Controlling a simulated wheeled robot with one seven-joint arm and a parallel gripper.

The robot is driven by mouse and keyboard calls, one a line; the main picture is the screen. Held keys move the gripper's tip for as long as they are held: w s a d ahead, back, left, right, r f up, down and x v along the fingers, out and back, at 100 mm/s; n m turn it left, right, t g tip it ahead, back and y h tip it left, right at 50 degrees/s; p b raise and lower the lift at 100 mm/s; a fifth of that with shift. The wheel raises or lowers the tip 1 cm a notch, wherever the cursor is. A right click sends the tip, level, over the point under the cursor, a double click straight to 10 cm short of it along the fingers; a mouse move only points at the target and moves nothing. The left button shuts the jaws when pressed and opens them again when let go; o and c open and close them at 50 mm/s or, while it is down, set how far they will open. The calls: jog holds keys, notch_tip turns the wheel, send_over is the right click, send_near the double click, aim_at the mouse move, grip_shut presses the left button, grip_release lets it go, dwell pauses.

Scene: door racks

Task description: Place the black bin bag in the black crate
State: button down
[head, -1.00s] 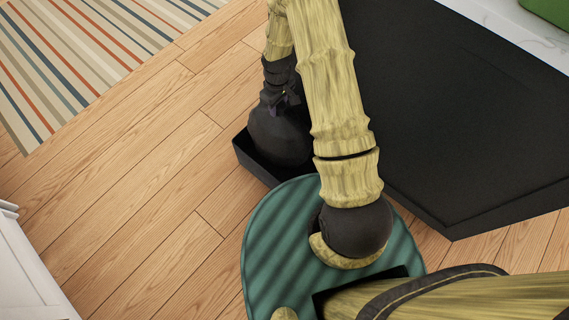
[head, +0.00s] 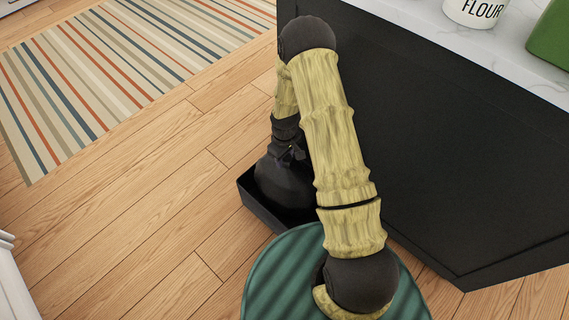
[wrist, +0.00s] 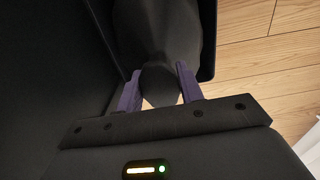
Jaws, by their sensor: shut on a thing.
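The black bin bag (head: 284,182) is a dark, rounded bag with a gathered neck. It stands inside the black crate (head: 256,209) on the wooden floor, beside the black cabinet. My gripper (head: 293,152) is at the bag's neck from above, partly hidden behind my arm. In the wrist view, the purple fingers of my gripper (wrist: 160,88) are on either side of the neck of the bag (wrist: 158,35), shut on it. The crate's wall (wrist: 207,40) runs close along the bag's right side there. Whether the bag's base touches the crate floor is hidden.
The black cabinet (head: 440,170) with a pale marble top stands close at the right. A flour canister (head: 475,10) and a green object (head: 550,35) are on top. A striped rug (head: 130,70) lies at the back left. The wooden floor (head: 130,230) is clear at left.

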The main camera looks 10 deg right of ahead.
jog(key=shift+f+b, duration=0.75)
jog(key=shift+f, duration=1.2)
jog(key=c, duration=0.9)
grip_release()
notch_tip(320, 180, up, 12)
jog(key=p, duration=0.5)
jog(key=shift+r, duration=0.2)
